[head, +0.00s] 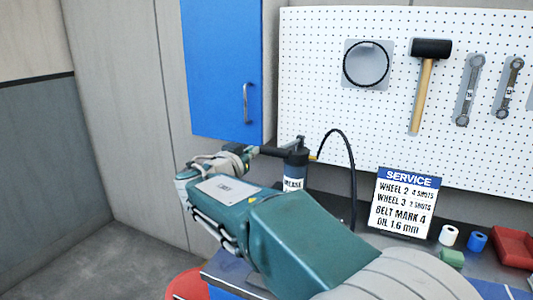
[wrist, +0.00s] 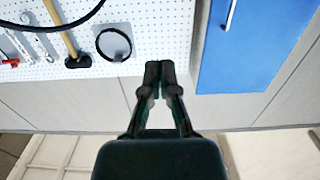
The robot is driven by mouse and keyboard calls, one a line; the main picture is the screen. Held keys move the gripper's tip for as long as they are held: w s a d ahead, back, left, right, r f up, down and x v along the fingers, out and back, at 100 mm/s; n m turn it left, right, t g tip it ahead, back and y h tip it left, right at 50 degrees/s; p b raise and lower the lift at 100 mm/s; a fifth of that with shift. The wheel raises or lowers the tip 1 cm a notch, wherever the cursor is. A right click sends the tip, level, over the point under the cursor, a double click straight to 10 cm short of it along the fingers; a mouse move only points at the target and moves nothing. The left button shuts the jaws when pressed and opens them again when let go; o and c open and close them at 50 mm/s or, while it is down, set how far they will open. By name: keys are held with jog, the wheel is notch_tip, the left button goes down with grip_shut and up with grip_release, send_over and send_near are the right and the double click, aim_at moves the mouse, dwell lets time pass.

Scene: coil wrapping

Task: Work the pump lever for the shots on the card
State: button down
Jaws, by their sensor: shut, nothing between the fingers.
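The dark grease pump (head: 293,175) stands on the bench behind my arm, its label partly covered. A black hose (head: 351,165) arcs up from its top and down to the right. A dark bar (head: 272,151) lies between the pump head and my wrist; I cannot tell whether it is the lever or my fingers. The SERVICE card (head: 404,203) stands to the right, with lines for wheels 2 and 3, belt mark and oil; the small shot figures are hard to read. In the wrist view my gripper (wrist: 160,72) is shut and empty, and the pump is not visible there.
A blue cabinet (head: 222,70) hangs above my wrist. The pegboard (head: 320,60) holds a ring (head: 366,64), a mallet (head: 429,85) and wrenches. White (head: 448,235) and blue (head: 477,241) rolls and a red bin (head: 516,248) sit on the bench at right.

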jog(key=shift+d+r, duration=0.1)
jog(key=shift+r, duration=0.8)
jog(key=shift+w+d, duration=0.1)
jog(key=w+d+f, duration=0.1)
jog(key=w+f, duration=0.1)
jog(key=w, duration=0.3)
jog(key=w+d+f, duration=0.2)
jog(key=w, duration=0.3)
jog(key=shift+d+f, duration=0.2)
jog(key=shift+d, duration=0.05)
